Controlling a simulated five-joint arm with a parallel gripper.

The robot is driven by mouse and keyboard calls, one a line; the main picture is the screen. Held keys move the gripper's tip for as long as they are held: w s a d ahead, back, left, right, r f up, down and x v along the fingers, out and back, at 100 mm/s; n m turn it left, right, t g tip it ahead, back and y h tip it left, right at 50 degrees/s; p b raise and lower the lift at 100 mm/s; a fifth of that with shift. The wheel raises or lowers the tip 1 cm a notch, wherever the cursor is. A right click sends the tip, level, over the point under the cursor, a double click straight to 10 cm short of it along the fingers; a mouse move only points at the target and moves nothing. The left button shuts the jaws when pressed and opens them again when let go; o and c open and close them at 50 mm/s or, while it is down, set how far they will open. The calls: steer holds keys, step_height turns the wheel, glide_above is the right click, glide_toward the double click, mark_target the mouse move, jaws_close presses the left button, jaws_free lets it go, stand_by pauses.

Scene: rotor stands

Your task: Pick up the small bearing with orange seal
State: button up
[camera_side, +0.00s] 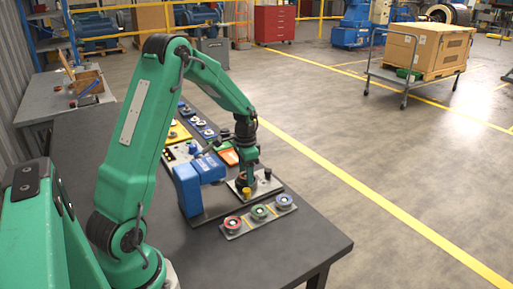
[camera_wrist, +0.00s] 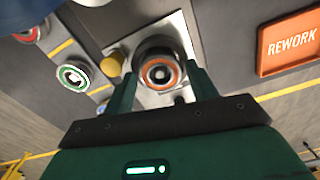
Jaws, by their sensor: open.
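The small bearing with orange seal (camera_wrist: 158,73) shows in the wrist view as an orange ring around a dark centre. It sits in or on a dark round part over a pale metal plate (camera_wrist: 181,33). My gripper (camera_wrist: 161,82) is open, with one green finger on each side of the bearing. I cannot tell whether the fingers touch it. In the side view my gripper (camera_side: 247,179) points down at the metal plate (camera_side: 263,185), low over the table, and the bearing is hidden there.
A yellow knob (camera_wrist: 112,63) stands close to the left finger. An orange REWORK tray (camera_wrist: 289,46) lies to the right. In the side view, a blue machine (camera_side: 187,188) stands left of my gripper. A strip with red (camera_side: 233,224), green (camera_side: 259,211) and blue (camera_side: 284,200) ringed parts lies in front.

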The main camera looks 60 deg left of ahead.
steer(key=c, duration=0.8)
steer(key=shift+r, duration=0.15)
steer(key=shift+r, duration=0.55)
steer(key=r, duration=0.3)
steer(key=shift+d+r, duration=0.1)
steer(key=shift+d, duration=0.3)
steer(key=d+r, duration=0.6)
steer(key=d, duration=0.5)
steer(key=shift+s+r, duration=0.2)
steer(key=shift+s, duration=0.2)
steer(key=shift+a+r, duration=0.1)
steer(key=shift+r, duration=0.1)
steer(key=shift+r, duration=1.25)
